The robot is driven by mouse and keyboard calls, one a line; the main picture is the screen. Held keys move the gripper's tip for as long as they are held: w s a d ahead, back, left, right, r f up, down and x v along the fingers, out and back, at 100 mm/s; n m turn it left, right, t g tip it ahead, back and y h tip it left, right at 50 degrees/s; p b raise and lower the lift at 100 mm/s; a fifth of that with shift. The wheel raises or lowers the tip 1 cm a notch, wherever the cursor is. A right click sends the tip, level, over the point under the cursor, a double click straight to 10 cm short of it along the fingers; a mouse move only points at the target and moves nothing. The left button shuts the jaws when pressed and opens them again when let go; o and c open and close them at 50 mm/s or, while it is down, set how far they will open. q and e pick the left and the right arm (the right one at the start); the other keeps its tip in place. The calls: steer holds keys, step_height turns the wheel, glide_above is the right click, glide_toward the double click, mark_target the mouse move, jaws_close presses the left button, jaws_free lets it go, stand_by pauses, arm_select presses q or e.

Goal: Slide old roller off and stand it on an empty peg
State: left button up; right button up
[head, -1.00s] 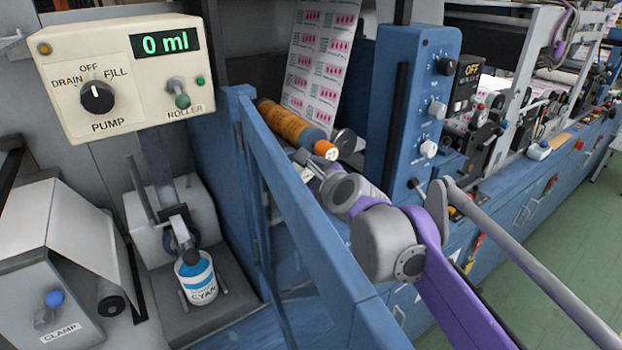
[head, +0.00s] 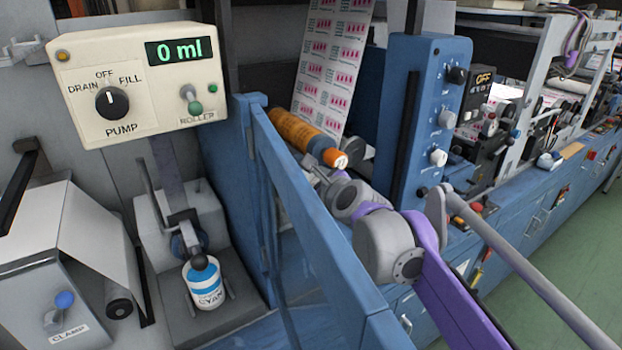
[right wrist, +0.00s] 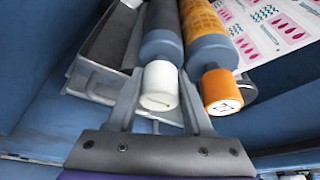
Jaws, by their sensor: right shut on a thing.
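In the right wrist view, a blue-grey roller with a white end cap (right wrist: 160,86) lies between my right gripper's fingers (right wrist: 163,92), which are shut on the cap. Beside it, close on the right, is a roller with an orange body and orange end cap (right wrist: 220,92). That orange roller (head: 308,137) also shows in the head view, lying just behind my right gripper (head: 320,178). The white-capped roller is mostly hidden there by my gripper and the blue frame. No empty peg can be made out. My left gripper is not in view.
A blue guard frame (head: 300,210) stands left of my right arm. A blue control column (head: 428,120) stands close on its right. A printed web (head: 330,65) hangs behind the rollers. A grey metal tray (right wrist: 105,50) shows in the wrist view. The pump panel (head: 140,85) reads 0 ml.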

jaws_close()
steer(key=s+d+p, duration=0.4)
steer(key=s+d, duration=0.4)
steer(key=s, duration=0.4)
steer(key=shift+s+d+p, duration=0.15)
steer(key=shift+s+p, duration=0.05)
steer(key=shift+p, duration=0.2)
stand_by(0.6)
steer(key=o, duration=1.5)
jaws_free()
steer(key=shift+c, duration=0.2)
